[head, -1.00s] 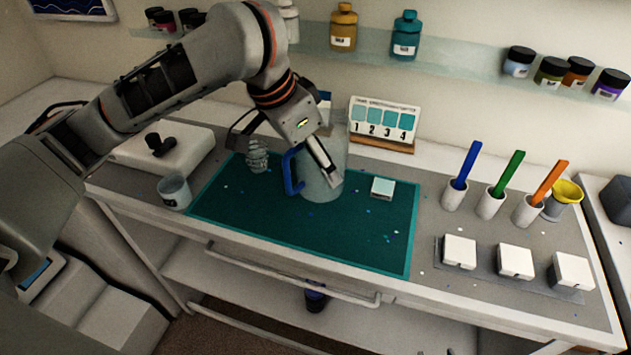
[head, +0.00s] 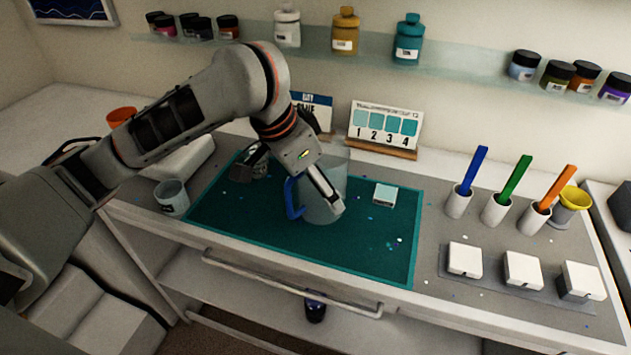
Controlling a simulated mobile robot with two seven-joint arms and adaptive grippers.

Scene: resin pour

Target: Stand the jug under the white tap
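The jug (head: 318,211) is pale and translucent with a blue handle (head: 292,198) on its left side. It looks upright, over the middle of the teal mat; I cannot tell whether its base touches it. My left gripper (head: 292,184) is at the jug with its fingers spread wide. One finger overlaps the jug's body; the other is left of the handle. I cannot tell whether the fingers touch the jug. A white bottle (head: 287,27) stands on the wall shelf, up and left of the jug; its tap cannot be made out. My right gripper is not in view.
The teal mat (head: 350,262) has a small pale block (head: 385,195) right of the jug. A cup (head: 171,196) stands left of the mat. A numbered card (head: 385,125) stands behind. Yellow (head: 345,32) and teal (head: 408,40) bottles share the shelf (head: 445,70). Several coloured sticks stand in cups at right.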

